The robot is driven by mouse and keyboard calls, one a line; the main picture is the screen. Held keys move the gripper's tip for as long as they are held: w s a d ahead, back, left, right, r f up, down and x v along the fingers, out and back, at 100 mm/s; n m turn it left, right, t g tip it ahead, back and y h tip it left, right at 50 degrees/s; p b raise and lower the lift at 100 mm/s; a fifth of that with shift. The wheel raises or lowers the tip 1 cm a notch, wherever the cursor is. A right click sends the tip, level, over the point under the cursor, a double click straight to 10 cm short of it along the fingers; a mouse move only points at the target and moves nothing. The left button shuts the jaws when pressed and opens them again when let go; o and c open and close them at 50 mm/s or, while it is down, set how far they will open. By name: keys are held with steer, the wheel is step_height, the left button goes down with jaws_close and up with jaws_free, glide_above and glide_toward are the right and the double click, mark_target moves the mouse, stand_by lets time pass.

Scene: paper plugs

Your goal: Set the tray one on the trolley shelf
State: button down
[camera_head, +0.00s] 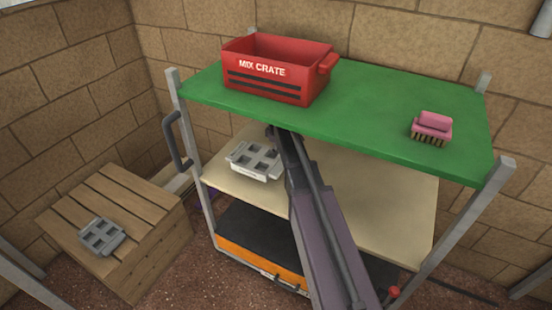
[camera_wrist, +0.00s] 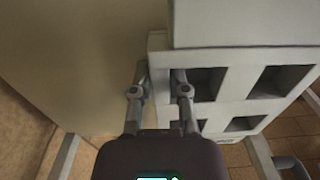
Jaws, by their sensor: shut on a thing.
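A pale grey tray (camera_head: 240,169) with square openings is at the left part of the trolley's beige middle shelf (camera_head: 370,215). I cannot tell whether it rests on the shelf or hangs just above it. In the wrist view the tray (camera_wrist: 228,88) fills the right side. My gripper (camera_wrist: 160,80) is shut on its near wall, one finger outside and one inside an opening. In the head view my gripper is mostly hidden behind my arm. A second, darker grey tray (camera_head: 102,236) lies on a wooden crate (camera_head: 150,245) at the left.
The trolley's green top (camera_head: 370,108) is above the shelf and carries a red crate (camera_head: 262,88) marked MIX CRATE and a pink brush (camera_head: 432,127). An orange and black case (camera_head: 255,255) is on the lower level. The middle shelf looks bare right of my arm.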

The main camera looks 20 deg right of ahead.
steer(key=shift+f+b, duration=0.95)
steer(key=shift+f, duration=0.3)
steer(key=c, duration=0.6)
jaws_free()
step_height(320, 180, up, 8)
steer(key=p, duration=0.7)
steer(key=shift+f+p, duration=0.2)
steer(key=shift+p, duration=0.1)
steer(key=s+a+m, duration=0.3)
steer(key=s, duration=0.5)
steer(key=s+a+m, duration=0.3)
steer(key=s, duration=0.5)
steer(key=s+a+m, duration=0.3)
steer(key=s, duration=0.5)
steer(key=shift+s, duration=0.3)
